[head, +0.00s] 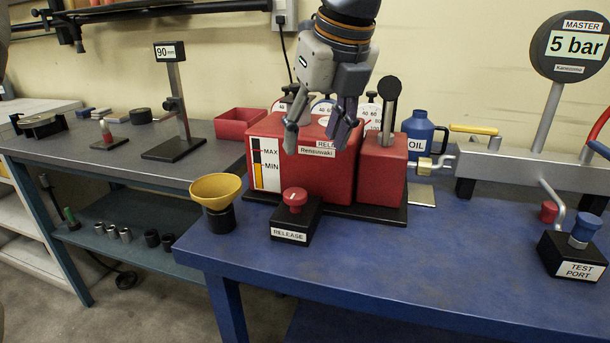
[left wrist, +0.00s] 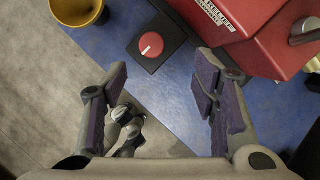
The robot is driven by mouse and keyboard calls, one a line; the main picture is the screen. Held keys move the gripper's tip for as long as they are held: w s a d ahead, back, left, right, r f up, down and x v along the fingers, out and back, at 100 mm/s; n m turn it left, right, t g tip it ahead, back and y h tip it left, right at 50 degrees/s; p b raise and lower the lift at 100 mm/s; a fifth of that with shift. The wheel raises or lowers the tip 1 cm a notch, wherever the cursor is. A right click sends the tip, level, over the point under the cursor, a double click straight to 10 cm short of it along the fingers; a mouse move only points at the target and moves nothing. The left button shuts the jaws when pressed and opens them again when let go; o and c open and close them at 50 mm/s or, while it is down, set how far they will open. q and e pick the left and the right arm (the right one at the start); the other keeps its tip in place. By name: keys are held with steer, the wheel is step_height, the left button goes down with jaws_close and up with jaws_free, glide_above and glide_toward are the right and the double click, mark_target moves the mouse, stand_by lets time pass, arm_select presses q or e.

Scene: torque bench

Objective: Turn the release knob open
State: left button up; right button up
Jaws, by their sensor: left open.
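The release knob (head: 295,197) is red and round with a white mark on top. It sits on a black block labelled RELEASE (head: 291,236) at the front left of the blue bench. In the left wrist view the knob (left wrist: 151,45) lies beyond the fingertips, centred between them, with its white mark running at a slant. My left gripper (head: 320,140) is open and empty, pointing down above the knob and in front of the red pump unit (head: 340,170). It is apart from the knob.
A yellow funnel (head: 216,188) stands just left of the knob. The lever (head: 389,100) and a blue oil can (head: 420,135) are to the right. The test port block (head: 571,255) is at the far right. The blue bench (head: 430,265) is clear between.

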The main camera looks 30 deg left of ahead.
arm_select(q)
glide_toward(295, 192)
step_height(295, 192, down, 2)
steer(key=x, duration=0.6)
steer(key=shift+w+a+f, duration=0.15)
steer(key=shift+a+f, duration=0.1)
steer(key=shift+a, duration=0.1)
steer(key=c, duration=1.2)
